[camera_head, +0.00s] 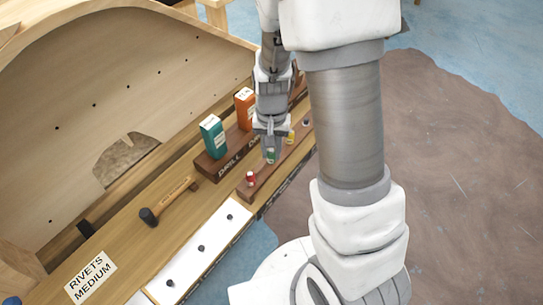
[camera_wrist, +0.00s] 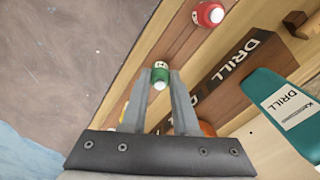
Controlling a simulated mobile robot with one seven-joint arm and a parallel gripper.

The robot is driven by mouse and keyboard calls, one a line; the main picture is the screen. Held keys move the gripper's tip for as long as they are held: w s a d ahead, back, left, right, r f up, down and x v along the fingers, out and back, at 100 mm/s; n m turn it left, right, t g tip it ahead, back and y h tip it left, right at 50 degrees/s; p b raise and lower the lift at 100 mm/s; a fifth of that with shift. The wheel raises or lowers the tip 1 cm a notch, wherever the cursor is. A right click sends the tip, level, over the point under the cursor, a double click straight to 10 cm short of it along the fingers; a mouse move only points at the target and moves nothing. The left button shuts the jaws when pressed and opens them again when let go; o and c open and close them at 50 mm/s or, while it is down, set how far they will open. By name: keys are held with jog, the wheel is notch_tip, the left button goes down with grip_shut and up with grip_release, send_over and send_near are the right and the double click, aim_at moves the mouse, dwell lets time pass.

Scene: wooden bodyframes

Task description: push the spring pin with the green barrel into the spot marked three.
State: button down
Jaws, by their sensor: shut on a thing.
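The spring pin with the green barrel (camera_head: 270,155) is between the fingertips of my gripper (camera_head: 271,151), over the narrow brown wooden strip (camera_head: 264,174). In the wrist view the green barrel (camera_wrist: 160,75) shows its pale end between the two fingers of my gripper (camera_wrist: 162,72), which are shut on it. I cannot tell whether the pin still sits in the strip or is lifted clear. A white strip (camera_head: 217,236) with several dark round spots lies at the front edge; no mark reading three is legible.
A red-barrelled pin (camera_head: 251,179) and a yellow one (camera_head: 291,136) stand on the brown strip, either side. A teal drill box (camera_head: 212,136) and an orange box (camera_head: 244,108) stand behind on a drill-labelled block. A hammer (camera_head: 167,202) and a rivets label (camera_head: 91,277) lie left.

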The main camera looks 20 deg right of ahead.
aim_at(271, 152)
jog(key=shift+r+p, duration=0.5)
jog(key=shift+r, duration=0.15)
jog(key=shift+r+p, duration=1.3)
jog(key=shift+r, duration=0.25)
